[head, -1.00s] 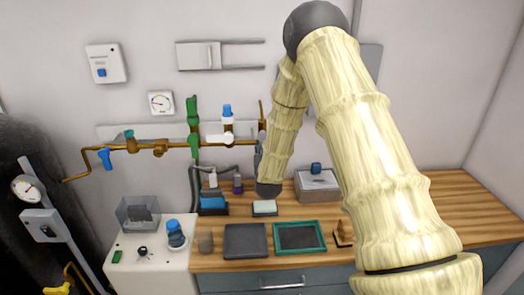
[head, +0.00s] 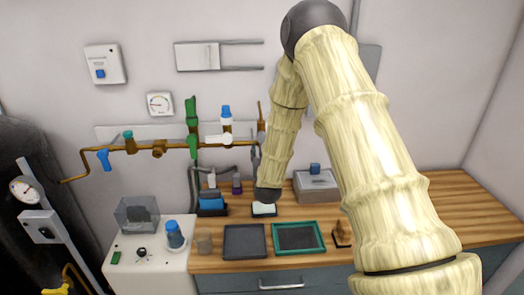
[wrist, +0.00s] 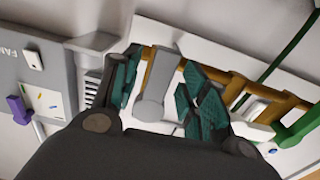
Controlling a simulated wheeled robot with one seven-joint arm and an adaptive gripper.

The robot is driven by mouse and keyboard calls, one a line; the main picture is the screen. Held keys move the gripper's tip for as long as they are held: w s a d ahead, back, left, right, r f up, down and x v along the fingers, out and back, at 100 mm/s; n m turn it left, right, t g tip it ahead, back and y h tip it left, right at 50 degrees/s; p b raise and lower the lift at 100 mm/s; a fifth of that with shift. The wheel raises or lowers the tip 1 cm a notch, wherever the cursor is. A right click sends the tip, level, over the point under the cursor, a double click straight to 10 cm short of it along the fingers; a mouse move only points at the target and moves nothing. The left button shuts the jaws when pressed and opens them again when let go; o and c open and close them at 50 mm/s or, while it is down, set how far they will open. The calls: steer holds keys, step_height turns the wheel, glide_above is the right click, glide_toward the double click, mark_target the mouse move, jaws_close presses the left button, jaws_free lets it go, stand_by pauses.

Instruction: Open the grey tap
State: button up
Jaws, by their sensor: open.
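The grey tap (wrist: 158,82) shows in the wrist view as a flat lever slanting down from a brass pipe (wrist: 235,88) to a rounded, thicker end. My gripper (wrist: 163,90) is open, with one teal-padded finger on each side of the lever. A gap shows on both sides, so I see no clear grip on it. The dark gripper body covers the bottom of the wrist view. In the head view my arm hides most of the area around the tap, and I cannot make out the fingers there.
A white tap (head: 218,139), a green valve (head: 192,128) and a blue tap (head: 105,159) sit along the brass pipe to the left. Below, the bench holds a grey tray (head: 245,241), a green-rimmed tray (head: 318,236) and a lidded box (head: 318,186). The right bench is clear.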

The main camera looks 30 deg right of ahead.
steer(key=v, duration=1)
steer(key=shift+s, duration=0.15)
stand_by(0.5)
